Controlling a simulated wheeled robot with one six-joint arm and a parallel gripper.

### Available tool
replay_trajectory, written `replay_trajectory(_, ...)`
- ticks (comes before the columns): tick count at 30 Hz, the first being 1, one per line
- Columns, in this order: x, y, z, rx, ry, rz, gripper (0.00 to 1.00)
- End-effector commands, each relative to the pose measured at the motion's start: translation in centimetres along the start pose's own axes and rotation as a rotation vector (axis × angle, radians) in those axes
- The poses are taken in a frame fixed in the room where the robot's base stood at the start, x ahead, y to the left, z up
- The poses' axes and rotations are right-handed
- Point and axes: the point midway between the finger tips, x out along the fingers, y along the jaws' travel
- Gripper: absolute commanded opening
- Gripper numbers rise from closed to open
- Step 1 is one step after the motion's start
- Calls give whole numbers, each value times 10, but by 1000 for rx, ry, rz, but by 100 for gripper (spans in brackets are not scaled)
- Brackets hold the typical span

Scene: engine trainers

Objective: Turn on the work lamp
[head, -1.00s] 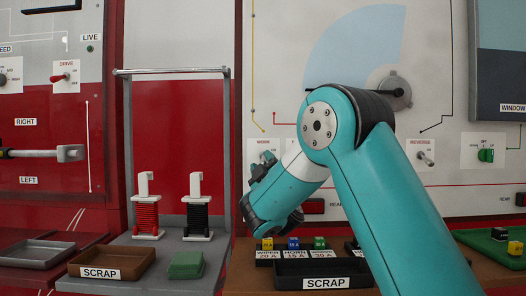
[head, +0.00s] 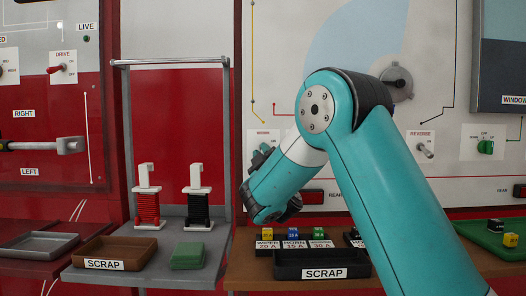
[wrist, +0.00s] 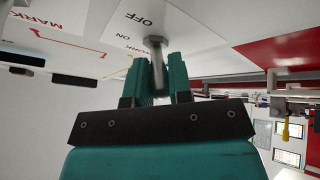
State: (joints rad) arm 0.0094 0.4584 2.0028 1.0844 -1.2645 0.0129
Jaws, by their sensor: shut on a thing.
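In the wrist view, a metal toggle lever (wrist: 154,44) stands out from a white plate (wrist: 132,20) marked OFF and ON. My gripper (wrist: 157,72) has its two teal fingers closed around the lever, one on each side. The ON mark is on the side nearer my gripper's body, and OFF is farther away. I cannot tell which way the lever is set. In the head view, a plate with small lettering (head: 262,134) shows just above my wrist. My own wrist hides the lever and fingertips there.
A REVERSE switch (head: 425,150) and a green knob (head: 486,147) are to the right on the panel. Below are a black scrap tray (head: 290,271), several coloured fuses and a green tray (head: 510,246). A brown scrap tray (head: 141,246) is at left.

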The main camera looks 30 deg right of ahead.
Motion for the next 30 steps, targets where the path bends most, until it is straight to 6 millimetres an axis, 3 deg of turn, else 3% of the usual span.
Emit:
replay_trajectory(12, 10, 17, -15, 61, -186, -179, 0)
replay_trajectory(30, 17, 25, -20, 158, -471, -448, 0)
